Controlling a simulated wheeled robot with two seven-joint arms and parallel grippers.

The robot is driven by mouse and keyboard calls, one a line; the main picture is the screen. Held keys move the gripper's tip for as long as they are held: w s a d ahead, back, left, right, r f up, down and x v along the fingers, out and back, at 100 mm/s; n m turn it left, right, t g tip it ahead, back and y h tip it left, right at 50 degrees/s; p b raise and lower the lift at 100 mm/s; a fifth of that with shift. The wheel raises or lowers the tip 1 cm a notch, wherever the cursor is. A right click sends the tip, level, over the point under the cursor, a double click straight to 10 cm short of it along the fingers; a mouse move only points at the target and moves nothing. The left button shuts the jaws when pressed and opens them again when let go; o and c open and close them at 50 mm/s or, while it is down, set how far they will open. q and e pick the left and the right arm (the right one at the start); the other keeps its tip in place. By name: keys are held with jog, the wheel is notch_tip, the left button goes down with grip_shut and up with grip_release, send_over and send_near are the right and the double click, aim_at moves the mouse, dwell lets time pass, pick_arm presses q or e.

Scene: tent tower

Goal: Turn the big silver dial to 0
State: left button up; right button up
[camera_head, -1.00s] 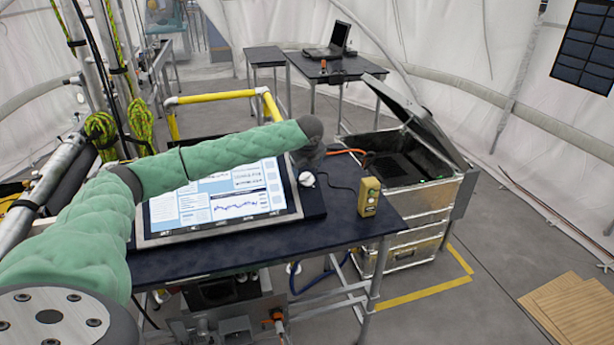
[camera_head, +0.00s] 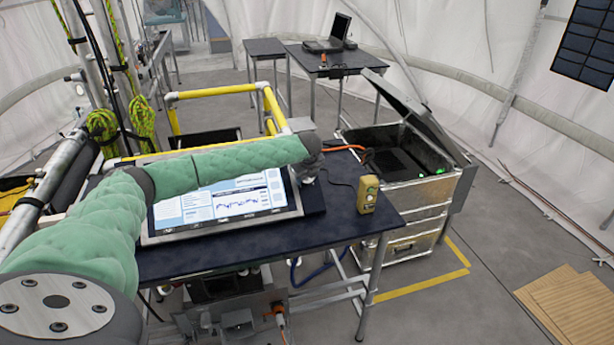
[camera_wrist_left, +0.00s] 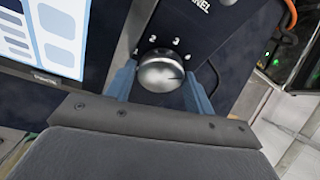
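The big silver dial (camera_wrist_left: 160,73) sits on a dark panel in the left wrist view, with white numerals 1 to 4 around its upper side. A dark mark on its face points to the right, slightly down. A 0 is not legible. My left gripper (camera_wrist_left: 161,78) has one blue finger at each side of the dial. The fingers stand apart; whether they touch the dial cannot be told. In the head view the green left arm (camera_head: 220,165) reaches across to the panel, and its end largely hides the dial and fingers. My right gripper is not in view.
A tilted screen (camera_head: 222,208) stands left of the dial on the dark table (camera_head: 270,247). A yellow box (camera_head: 367,194) stands at the table's right. An open metal case (camera_head: 410,195) is beyond it. Yellow rails (camera_head: 215,94) stand behind the table.

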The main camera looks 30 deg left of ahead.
pick_arm(q)
jog(key=c, duration=0.5)
